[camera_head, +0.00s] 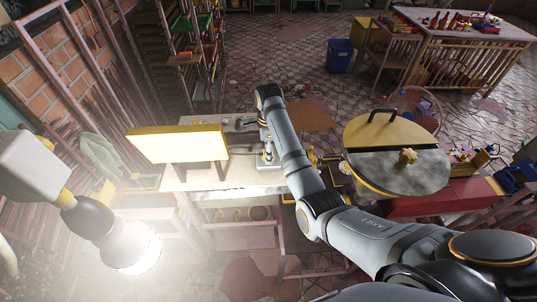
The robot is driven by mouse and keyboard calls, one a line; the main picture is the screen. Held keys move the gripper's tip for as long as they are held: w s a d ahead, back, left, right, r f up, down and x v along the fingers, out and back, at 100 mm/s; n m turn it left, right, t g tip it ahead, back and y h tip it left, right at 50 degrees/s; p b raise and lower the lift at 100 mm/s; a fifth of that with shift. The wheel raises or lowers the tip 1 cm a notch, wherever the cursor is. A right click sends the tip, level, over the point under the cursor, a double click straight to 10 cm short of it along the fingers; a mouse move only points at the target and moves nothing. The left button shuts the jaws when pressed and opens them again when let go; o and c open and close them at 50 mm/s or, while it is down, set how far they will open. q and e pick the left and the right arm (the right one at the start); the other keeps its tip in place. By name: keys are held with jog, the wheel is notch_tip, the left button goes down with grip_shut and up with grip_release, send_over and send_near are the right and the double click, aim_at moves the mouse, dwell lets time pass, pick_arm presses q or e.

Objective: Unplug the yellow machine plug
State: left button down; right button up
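A round machine (425,172) with a lid half yellow and half grey, a dark handle and a yellow knob stands right of centre. Small yellow fittings (314,158) show at its left side. I cannot make out the yellow plug for certain. My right arm comes in from the lower right. My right gripper (267,154) points down over the right end of a pale bench (235,177), left of the round machine. Its fingers are too small and partly hidden, so I cannot tell whether they hold anything. My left gripper is not in view.
A bright yellow panel (178,144) stands on the bench, left of my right gripper. A glowing lamp (130,247) hangs at the lower left. A red bench (440,200) is at the right. A blue bin (339,56) and a cluttered table (465,30) stand farther back on the tiled floor.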

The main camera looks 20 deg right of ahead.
jog(key=shift+c, duration=0.2)
grip_shut()
jog(key=shift+r, duration=0.1)
jog(key=shift+w+r, duration=0.1)
jog(key=shift+r, duration=2.85)
